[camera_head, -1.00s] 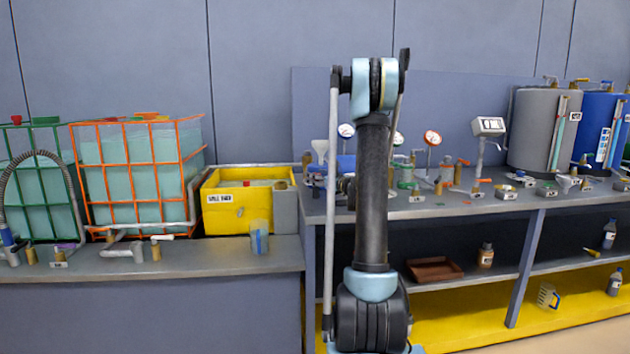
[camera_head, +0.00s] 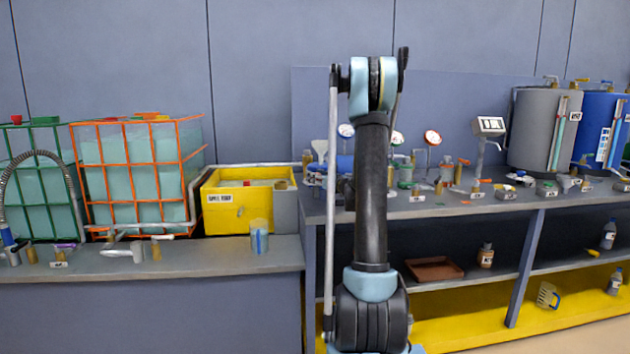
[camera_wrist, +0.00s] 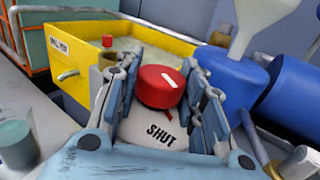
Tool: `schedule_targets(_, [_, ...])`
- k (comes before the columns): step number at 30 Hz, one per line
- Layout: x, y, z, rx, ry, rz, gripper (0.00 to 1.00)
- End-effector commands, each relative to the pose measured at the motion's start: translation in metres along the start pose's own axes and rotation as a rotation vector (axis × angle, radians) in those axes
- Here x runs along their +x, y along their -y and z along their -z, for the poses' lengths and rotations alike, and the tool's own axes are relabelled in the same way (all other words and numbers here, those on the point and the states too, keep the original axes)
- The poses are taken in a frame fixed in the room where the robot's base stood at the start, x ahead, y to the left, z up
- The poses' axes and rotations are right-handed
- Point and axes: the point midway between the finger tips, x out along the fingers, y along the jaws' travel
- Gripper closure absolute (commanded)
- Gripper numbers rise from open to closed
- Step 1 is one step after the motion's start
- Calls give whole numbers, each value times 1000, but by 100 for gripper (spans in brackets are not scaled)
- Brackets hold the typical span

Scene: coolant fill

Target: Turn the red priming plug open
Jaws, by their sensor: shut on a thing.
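The red priming plug (camera_wrist: 161,87) is a round red cap with a white mark on top, in the middle of the wrist view. It sits on a pale round collar (camera_wrist: 150,133) lettered "SHUT". My gripper (camera_wrist: 158,90) has one finger on each side of the plug and is shut on it. The white mark lies near the cap's right side, and a small red pointer shows below the cap by the collar. In the head view my arm stands upright and hides the plug and my gripper.
In the wrist view a blue cylinder (camera_wrist: 228,80) stands close to the right of my fingers, with a white funnel (camera_wrist: 275,22) above. The yellow spill tray (camera_wrist: 115,33) lies behind. A clear cup (camera_head: 260,238) stands on the left bench.

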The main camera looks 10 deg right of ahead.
Motion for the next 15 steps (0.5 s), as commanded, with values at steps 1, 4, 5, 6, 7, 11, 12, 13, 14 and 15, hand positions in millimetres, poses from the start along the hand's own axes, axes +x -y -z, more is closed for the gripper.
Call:
schedule_targets(1, [0, -1, 0, 0, 0, 20, 88])
schedule_targets(4, [0, -2, 0, 0, 0, 73, 87])
schedule_targets(5, [0, -1, 0, 0, -1, 93, 87])
schedule_targets(6, [0, -1, 0, 0, -1, 120, 87])
schedule_targets(7, [0, -2, 0, 0, -1, 141, 87])
schedule_targets(11, [0, -2, 0, 0, -1, 242, 87])
schedule_targets(12, [0, -2, 0, 0, -1, 275, 87])
schedule_targets(13, [1, -2, 0, 0, -2, 298, 87])
schedule_targets(14, [1, -2, 0, -1, -2, 323, 87])
schedule_targets(15, [1, -2, 0, 0, -2, 355, 87])
